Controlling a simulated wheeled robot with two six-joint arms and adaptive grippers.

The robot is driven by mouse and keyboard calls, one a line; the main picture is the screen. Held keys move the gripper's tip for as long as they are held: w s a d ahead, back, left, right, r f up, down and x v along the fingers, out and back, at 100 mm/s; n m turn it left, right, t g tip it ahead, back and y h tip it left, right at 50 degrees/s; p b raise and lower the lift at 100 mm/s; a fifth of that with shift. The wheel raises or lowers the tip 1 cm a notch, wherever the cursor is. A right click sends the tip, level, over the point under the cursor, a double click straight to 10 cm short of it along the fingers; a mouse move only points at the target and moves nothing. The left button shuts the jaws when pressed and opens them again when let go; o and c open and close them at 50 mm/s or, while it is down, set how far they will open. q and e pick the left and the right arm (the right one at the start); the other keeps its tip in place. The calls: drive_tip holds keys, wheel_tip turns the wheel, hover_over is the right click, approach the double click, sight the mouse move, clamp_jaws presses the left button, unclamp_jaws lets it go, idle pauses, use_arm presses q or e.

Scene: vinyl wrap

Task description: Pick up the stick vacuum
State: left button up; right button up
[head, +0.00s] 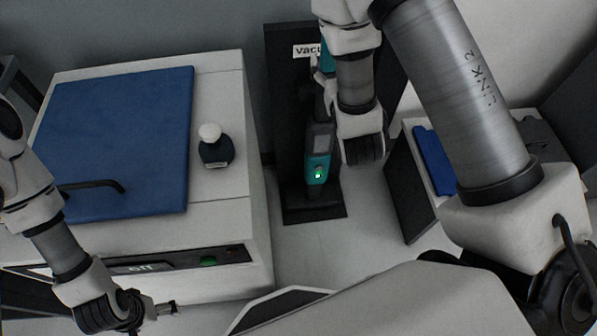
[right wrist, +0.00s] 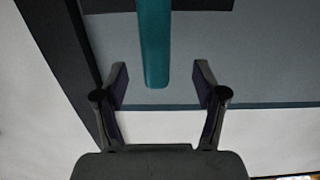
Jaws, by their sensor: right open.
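The stick vacuum (head: 318,165) is teal and grey. It stands upright against a dark stand with a sign reading "vacu…", partly hidden by my right arm in the head view. In the right wrist view a teal bar of it (right wrist: 153,45) hangs from the top edge, ahead of the gap between my fingers. My right gripper (right wrist: 160,82) is open and empty, its two fingers spread. The head view hides its fingertips behind the wrist, just right of the vacuum. My left gripper (head: 165,308) is low at the left, far from the vacuum; its finger opening is unclear.
The dark stand's base (head: 312,213) rests on the floor.

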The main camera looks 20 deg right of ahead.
drive_tip(key=shift+t, duration=0.3)
drive_tip(key=x, duration=0.5)
drive_tip(key=r+x, duration=0.1)
drive_tip(key=x, duration=0.1)
drive_tip(key=shift+w+d, duration=0.3)
drive_tip(key=shift+d, duration=0.1)
clamp_jaws()
